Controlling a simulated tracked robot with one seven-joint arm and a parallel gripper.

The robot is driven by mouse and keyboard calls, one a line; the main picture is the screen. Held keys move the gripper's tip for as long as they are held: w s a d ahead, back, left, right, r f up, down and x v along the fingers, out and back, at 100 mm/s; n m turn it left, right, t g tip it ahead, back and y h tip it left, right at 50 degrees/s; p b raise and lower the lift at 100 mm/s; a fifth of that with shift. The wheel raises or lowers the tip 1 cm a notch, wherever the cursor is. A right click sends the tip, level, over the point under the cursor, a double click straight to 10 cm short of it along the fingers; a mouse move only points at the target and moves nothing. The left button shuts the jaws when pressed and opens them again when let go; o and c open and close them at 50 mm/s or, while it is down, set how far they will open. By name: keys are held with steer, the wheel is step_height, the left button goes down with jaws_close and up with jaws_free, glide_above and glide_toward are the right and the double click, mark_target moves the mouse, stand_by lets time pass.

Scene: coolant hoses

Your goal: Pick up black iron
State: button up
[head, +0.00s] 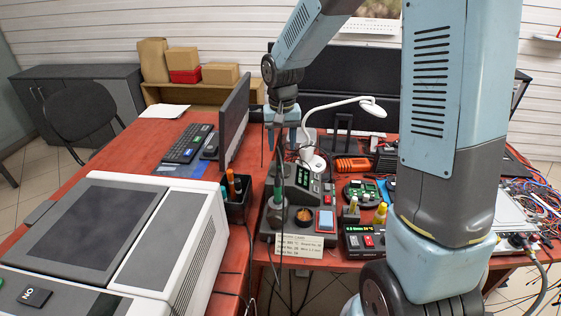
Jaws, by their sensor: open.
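My gripper (281,132) is open and points down above the soldering area in the middle of the head view. A thin dark upright shape (279,158) shows just below it, above a green handle (277,193) that stands upright in a dark stand (272,222). I cannot tell whether this dark shape is the black iron or a cable, nor whether it lies between the fingers. No other thing can be clearly made out as a black iron. My forearm hides part of the bench on the right.
A soldering station (304,178) and a white lamp (312,155) stand close to my gripper. A monitor (234,115) and a black tool box (237,207) are on the left. A large grey machine (120,240) fills the lower left. Cables and small boards crowd the right.

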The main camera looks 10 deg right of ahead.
mark_target(280, 153)
steer(key=shift+a+f, duration=0.2)
steer(key=shift+f, duration=2.4)
steer(key=shift+c, duration=0.3)
jaws_close()
